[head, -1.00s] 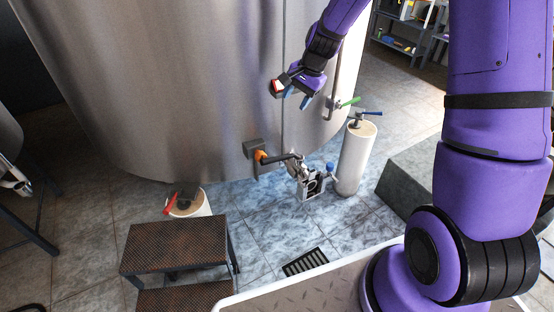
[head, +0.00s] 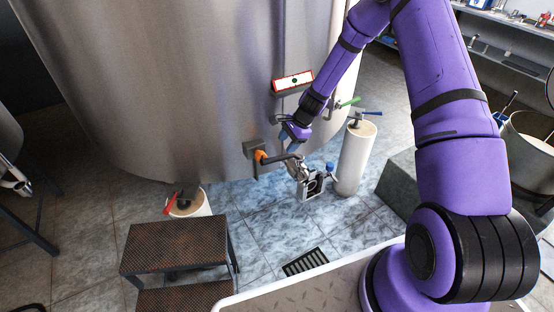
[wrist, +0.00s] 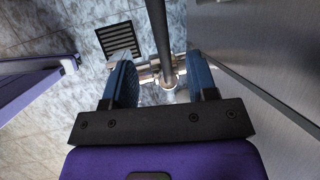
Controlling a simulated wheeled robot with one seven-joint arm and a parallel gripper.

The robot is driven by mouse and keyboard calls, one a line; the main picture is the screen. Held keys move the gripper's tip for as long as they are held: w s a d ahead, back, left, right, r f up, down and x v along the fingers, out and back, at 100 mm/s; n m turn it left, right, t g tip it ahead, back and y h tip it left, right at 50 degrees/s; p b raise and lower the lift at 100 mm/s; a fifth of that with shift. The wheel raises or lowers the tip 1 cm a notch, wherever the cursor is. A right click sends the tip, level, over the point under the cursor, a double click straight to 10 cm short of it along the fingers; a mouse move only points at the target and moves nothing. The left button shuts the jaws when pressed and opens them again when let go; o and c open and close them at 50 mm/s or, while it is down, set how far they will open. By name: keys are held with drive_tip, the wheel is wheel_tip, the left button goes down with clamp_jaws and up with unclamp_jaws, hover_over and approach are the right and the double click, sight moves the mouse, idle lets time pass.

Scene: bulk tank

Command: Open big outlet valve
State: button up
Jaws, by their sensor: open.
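The big outlet valve sits low on the steel tank (head: 180,90), with an orange collar (head: 261,156) and a long black handle (head: 281,158) pointing right. My gripper (head: 289,143) is open and empty, just above the handle in the head view. In the wrist view the black handle (wrist: 160,40) runs down the picture between the two blue fingertips (wrist: 163,82), with metal pipe fittings (wrist: 170,75) beyond it. I see no finger touching the handle; the depth between them is hard to tell. The gripper partly hides the tank wall behind it.
Green (head: 348,102) and blue (head: 372,113) handles are to the right. Steps (head: 175,246) and a red handle (head: 170,203) are to the left. A floor drain (head: 305,262) lies in front.

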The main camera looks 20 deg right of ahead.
sight(277, 159)
drive_tip(key=x, duration=0.9)
drive_tip(key=shift+f, duration=0.1)
clamp_jaws()
